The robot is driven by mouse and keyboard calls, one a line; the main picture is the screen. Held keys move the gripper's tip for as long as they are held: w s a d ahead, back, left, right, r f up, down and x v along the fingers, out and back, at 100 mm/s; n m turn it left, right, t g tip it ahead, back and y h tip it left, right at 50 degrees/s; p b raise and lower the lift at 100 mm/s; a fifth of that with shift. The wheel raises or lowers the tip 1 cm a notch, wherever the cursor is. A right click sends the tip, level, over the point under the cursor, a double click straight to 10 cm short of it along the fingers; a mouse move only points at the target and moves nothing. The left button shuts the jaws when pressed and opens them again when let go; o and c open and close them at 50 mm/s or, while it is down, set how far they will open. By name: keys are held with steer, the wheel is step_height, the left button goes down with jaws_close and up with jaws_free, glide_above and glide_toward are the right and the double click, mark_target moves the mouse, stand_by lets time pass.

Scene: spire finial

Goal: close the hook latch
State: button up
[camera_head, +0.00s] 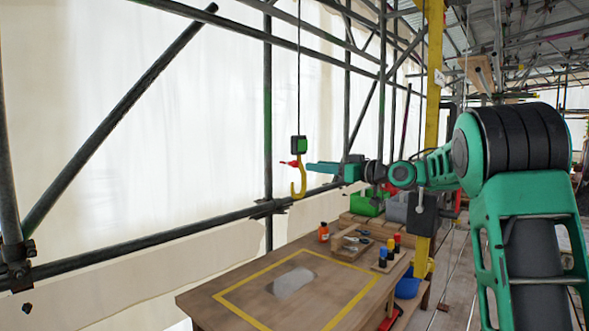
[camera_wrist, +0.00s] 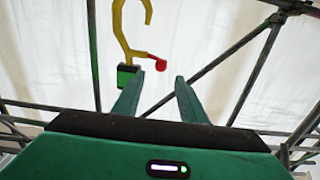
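A yellow hook (camera_head: 299,182) hangs from a cable under a green and black block (camera_head: 299,146). Its red latch (camera_head: 290,163) sticks out to the left, swung away from the hook's tip. In the wrist view the hook (camera_wrist: 121,38) appears upside down, with the block (camera_wrist: 128,76) below it. There the red latch (camera_wrist: 158,63) points right, apart from the hook tip. My gripper (camera_head: 310,168) is just right of the hook in the head view. In the wrist view my gripper (camera_wrist: 159,77) has its two fingers spread and nothing between them. Contact cannot be told.
A wooden table (camera_head: 235,300) with a yellow taped outline and a grey patch stands below. An orange bottle (camera_head: 323,232), a tool tray (camera_head: 350,245), coloured-top bottles (camera_head: 389,250) and a green bin (camera_head: 367,203) are at its far end. Scaffold poles (camera_head: 268,120) run behind the hook.

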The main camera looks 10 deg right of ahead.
mark_target(298, 164)
steer(key=x, duration=1)
jaws_close()
